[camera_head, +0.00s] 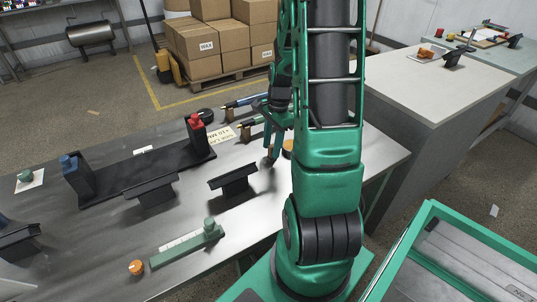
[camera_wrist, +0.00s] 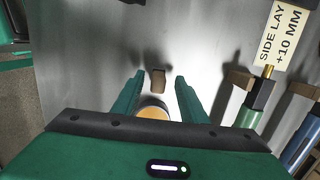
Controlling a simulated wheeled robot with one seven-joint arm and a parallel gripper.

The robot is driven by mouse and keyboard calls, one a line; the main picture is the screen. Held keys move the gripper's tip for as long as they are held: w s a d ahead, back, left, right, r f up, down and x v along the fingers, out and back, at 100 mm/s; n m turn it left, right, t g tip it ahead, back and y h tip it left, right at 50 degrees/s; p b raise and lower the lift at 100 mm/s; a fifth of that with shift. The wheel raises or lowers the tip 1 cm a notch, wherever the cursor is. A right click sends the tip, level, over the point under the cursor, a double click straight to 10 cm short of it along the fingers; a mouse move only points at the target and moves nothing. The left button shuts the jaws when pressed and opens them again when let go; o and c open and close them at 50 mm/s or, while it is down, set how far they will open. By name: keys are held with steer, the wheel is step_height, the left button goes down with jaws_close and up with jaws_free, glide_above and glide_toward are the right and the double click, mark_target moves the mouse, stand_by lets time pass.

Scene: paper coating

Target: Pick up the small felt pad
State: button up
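My gripper (camera_wrist: 160,76) is open, its two green fingers apart and pointing down over the grey table. In the wrist view a small brown block (camera_wrist: 158,79) shows between the fingertips, apart from both fingers. A round piece with an orange-yellow top (camera_wrist: 153,112) lies nearer the palm, partly hidden by the gripper body. I cannot tell for sure which of these is the felt pad. In the head view my gripper (camera_head: 272,152) is low over the table's right part, and an orange piece (camera_head: 288,146) shows beside it, partly hidden by my arm.
Close to the right in the wrist view are a green-handled tool (camera_wrist: 254,103), a blue-handled tool (camera_wrist: 302,140) and a "SIDE LAY +10 MM" card (camera_wrist: 281,38). In the head view, black angled stands (camera_head: 234,182) and a long black fixture (camera_head: 140,174) stand left of my gripper.

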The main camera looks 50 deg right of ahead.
mark_target(271, 145)
steer(key=shift+f, duration=0.45)
jaws_close()
step_height(271, 145, up, 10)
steer(key=shift+r, duration=0.1)
stand_by(0.3)
